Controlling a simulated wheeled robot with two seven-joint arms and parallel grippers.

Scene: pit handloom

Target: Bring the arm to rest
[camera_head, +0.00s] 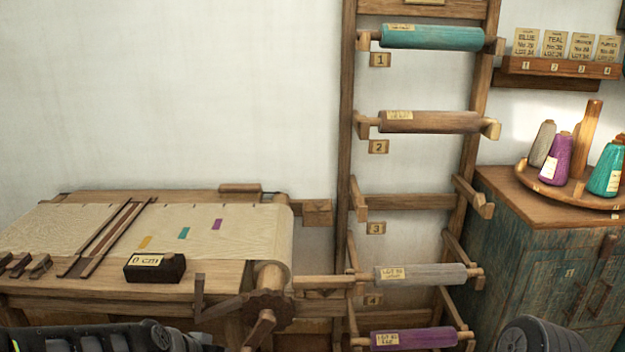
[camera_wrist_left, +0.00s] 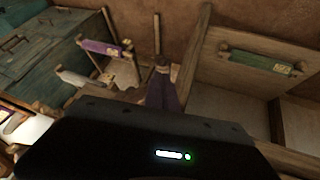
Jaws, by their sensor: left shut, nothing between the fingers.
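My left gripper (camera_wrist_left: 162,65) shows in the left wrist view as two dark fingers pressed together, with nothing between them. In that view it is beside the loom and rack frame, pointing toward the floor area. In the head view a dark part of my left arm (camera_head: 100,337) lies along the bottom left edge, and its gripper is not visible there. A dark rounded part of my right arm (camera_head: 540,335) shows at the bottom right; the right gripper is out of view.
The loom (camera_head: 240,235) with cloth and a "0 cm" block (camera_head: 155,267) stands left. A wooden rack (camera_head: 348,150) holds teal (camera_head: 430,37), brown (camera_head: 430,122), grey (camera_head: 420,274) and purple (camera_head: 415,338) rolls; slot 3 is empty. A cabinet (camera_head: 545,260) with a cone tray (camera_head: 560,197) stands right.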

